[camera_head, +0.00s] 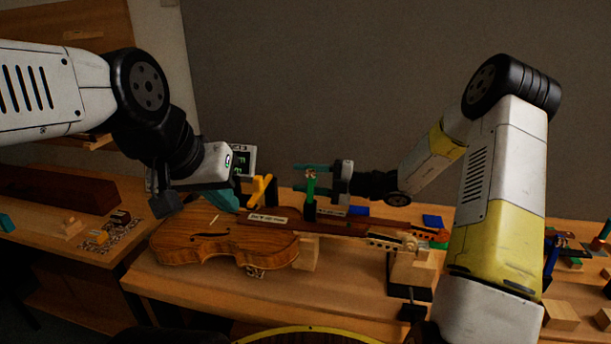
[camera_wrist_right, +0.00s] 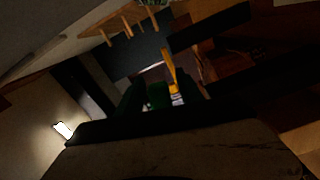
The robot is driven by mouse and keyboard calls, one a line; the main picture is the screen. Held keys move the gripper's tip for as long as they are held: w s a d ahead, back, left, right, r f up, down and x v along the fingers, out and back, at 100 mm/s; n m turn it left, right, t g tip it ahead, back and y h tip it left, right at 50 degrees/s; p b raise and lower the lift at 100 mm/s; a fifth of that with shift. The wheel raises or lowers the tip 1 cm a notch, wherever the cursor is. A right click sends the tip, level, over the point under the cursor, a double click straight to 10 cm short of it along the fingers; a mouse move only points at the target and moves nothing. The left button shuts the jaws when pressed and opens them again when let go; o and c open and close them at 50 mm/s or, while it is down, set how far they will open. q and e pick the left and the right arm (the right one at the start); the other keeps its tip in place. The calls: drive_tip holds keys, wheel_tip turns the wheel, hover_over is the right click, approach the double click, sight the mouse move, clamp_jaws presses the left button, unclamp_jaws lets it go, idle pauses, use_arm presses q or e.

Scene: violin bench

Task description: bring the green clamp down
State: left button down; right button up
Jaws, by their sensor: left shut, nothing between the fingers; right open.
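The green clamp (camera_head: 311,187) stands upright at the violin's neck, with a dark lower part. In the right wrist view a dark green shape (camera_wrist_right: 157,95), probably this clamp, shows dimly. My right gripper (camera_head: 301,178) is open, its teal fingers level with the clamp's upper part; I cannot tell whether they touch it. My left gripper (camera_head: 233,204) is shut and empty, over the upper left of the violin's body. The violin (camera_head: 222,248) lies on the bench with its neck pointing right.
A yellow clamp (camera_head: 262,187) stands tilted left of the green one and also shows in the right wrist view (camera_wrist_right: 170,70). A wooden block (camera_head: 412,270) stands under the scroll end. Blue pads (camera_head: 432,221) and loose blocks (camera_head: 560,314) lie on the right of the bench (camera_head: 340,295).

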clamp_jaws()
idle(1.4)
